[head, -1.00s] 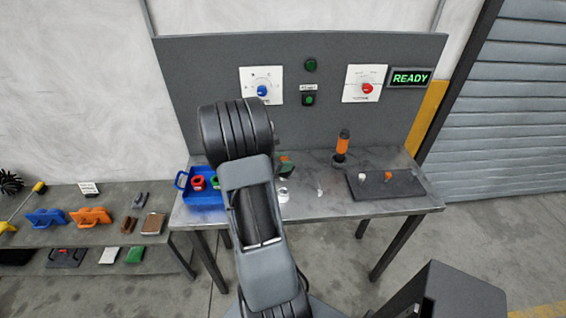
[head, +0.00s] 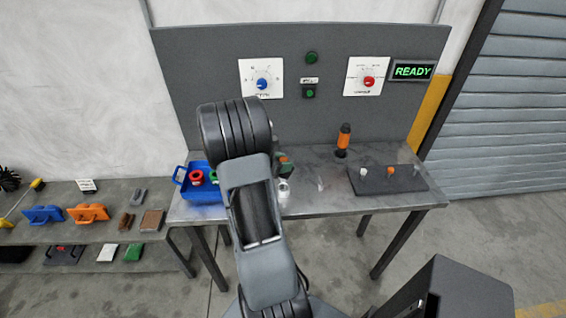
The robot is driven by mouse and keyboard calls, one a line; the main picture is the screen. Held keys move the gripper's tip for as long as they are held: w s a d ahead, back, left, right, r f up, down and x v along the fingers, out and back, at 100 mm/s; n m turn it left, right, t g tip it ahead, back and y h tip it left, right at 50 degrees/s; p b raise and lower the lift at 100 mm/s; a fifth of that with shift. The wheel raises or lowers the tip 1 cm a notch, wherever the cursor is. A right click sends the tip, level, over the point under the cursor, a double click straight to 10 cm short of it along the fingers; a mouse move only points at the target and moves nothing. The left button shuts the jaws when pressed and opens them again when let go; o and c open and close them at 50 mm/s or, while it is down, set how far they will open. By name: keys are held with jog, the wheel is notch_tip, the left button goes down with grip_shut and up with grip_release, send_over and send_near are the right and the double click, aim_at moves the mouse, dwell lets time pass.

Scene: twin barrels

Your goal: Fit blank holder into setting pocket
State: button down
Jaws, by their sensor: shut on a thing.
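My arm (head: 255,215) stands in front of the bench's left half, and its dark, ribbed upper part covers the area behind it. My gripper does not show clearly; it is hidden behind the arm. I cannot make out a blank holder or what the gripper has hold of. A small white cylindrical piece (head: 283,190) shows just right of the arm, near the bench's front edge. Behind it is a dark green and orange piece (head: 286,162), partly hidden by the arm. I cannot tell which thing has the setting pocket.
A blue tray (head: 181,180) with red and green rings is left of the arm. A dark mat (head: 405,182) bears a white and an orange piece. An orange-handled tool (head: 344,138) stands upright. The panel has blue (head: 262,84) and red (head: 369,82) knobs. The bench's middle is mostly clear.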

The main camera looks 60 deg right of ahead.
aim_at(282, 178)
jog(key=shift+f+b, duration=0.95)
jog(key=shift+f, duration=0.5)
jog(key=shift+f+b, duration=2.05)
jog(key=shift+f, duration=0.2)
dwell(0.5)
jog(key=c, duration=0.7)
grip_release()
jog(key=shift+o, duration=0.2)
jog(key=shift+a, duration=0.1)
jog(key=v, duration=1.3)
jog(key=shift+w+a+b, duration=0.2)
jog(key=shift+a+b, duration=0.05)
jog(key=shift+b, duration=0.05)
